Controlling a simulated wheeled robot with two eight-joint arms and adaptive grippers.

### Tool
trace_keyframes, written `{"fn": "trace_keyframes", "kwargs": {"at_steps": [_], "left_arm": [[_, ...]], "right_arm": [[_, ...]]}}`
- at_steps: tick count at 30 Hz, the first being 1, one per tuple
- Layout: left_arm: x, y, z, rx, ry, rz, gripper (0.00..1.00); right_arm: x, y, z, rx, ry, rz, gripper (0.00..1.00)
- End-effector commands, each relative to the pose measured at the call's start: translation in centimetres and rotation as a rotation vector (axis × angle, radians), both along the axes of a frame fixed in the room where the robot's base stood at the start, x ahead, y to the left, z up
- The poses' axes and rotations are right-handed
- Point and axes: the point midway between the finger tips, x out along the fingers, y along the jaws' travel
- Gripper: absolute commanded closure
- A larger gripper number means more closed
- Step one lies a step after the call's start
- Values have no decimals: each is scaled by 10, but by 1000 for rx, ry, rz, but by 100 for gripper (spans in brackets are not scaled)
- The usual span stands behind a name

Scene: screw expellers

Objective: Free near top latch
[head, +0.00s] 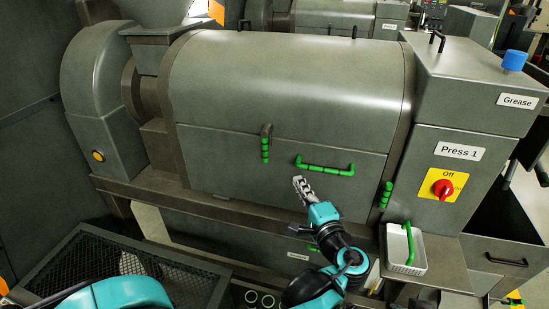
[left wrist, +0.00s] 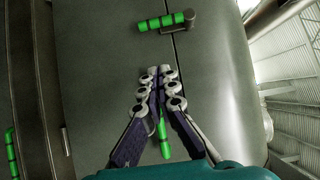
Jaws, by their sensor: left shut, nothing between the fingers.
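The press cover has a top latch with a green grip (head: 265,149) on its left part, hanging down from a dark pivot at the cover seam. Another green-gripped latch (head: 386,194) hangs at the cover's right edge. A green bar handle (head: 325,168) lies between them on the front panel. My left gripper (head: 300,184) is shut and empty, in front of the panel just left of and below the bar handle. In the left wrist view its closed tips (left wrist: 157,72) point toward the left latch (left wrist: 165,22), apart from it in the picture; the bar handle (left wrist: 163,140) shows behind the fingers. My right gripper is not in view.
A lower green grip (head: 313,248) is partly hidden by my arm. A white basket (head: 405,248) with a green-handled tool stands at the right. A red switch (head: 443,188) is on the control box. A mesh tray (head: 75,262) lies at lower left.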

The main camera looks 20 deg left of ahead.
Motion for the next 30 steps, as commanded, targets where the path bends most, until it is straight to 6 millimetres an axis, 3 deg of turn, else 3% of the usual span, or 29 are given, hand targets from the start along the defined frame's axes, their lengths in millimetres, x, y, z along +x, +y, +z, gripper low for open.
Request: {"fn": "trace_keyframes", "kwargs": {"at_steps": [14, 27, 30], "left_arm": [[9, 6, 0, 2, -1, 3, 100], [82, 56, -1, 2, -1, 4, 100], [87, 72, -1, 2, -1, 5, 100]], "right_arm": [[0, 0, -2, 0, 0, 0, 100], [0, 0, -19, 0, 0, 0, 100], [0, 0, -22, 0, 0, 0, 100]]}}
